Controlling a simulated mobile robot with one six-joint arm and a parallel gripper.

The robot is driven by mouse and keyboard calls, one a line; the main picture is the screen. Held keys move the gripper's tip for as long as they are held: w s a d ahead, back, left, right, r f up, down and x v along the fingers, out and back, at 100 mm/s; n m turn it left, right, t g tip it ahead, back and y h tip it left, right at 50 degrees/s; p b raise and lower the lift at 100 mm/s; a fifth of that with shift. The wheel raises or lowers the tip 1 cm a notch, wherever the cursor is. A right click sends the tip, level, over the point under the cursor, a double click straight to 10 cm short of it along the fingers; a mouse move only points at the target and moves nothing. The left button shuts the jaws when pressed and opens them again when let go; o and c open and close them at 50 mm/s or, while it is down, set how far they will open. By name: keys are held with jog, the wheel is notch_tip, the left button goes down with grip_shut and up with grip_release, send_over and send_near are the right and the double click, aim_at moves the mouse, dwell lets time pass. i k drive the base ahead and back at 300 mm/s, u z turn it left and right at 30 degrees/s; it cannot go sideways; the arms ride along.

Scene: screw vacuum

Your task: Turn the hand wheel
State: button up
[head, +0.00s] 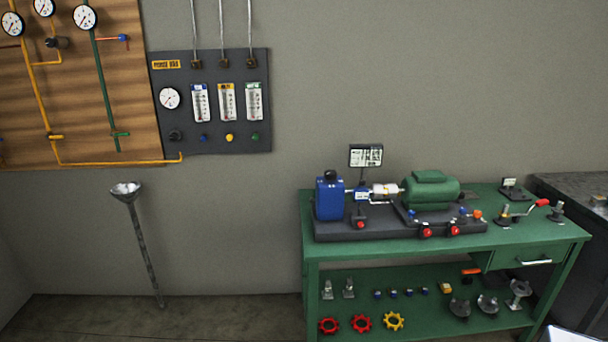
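Several wheel-like parts show, and I cannot tell which one is the hand wheel of the task. Two red toothed wheels (329,319) (361,317) and a yellow wheel (393,315) are on the lower shelf of the green bench. Small red knobs (426,232) (454,230) sit on the front of the pump set, below its green motor housing (431,192). A crank with a red handle (541,203) stands on the bench top at the right. My gripper is not in view.
The green bench (570,232) stands right of centre, with a dark cabinet (575,183) beside it. A dark gauge panel (212,60) and a wooden pipe board (130,75) hang on the wall. A metal funnel stand (145,240) stands left of the bench, with open floor between.

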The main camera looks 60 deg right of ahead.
aim_at(329, 175)
jog(key=u, duration=0.25)
jog(key=i, duration=0.65)
jog(key=u, duration=0.8)
jog(key=k, duration=0.15)
jog(key=z, duration=2.8)
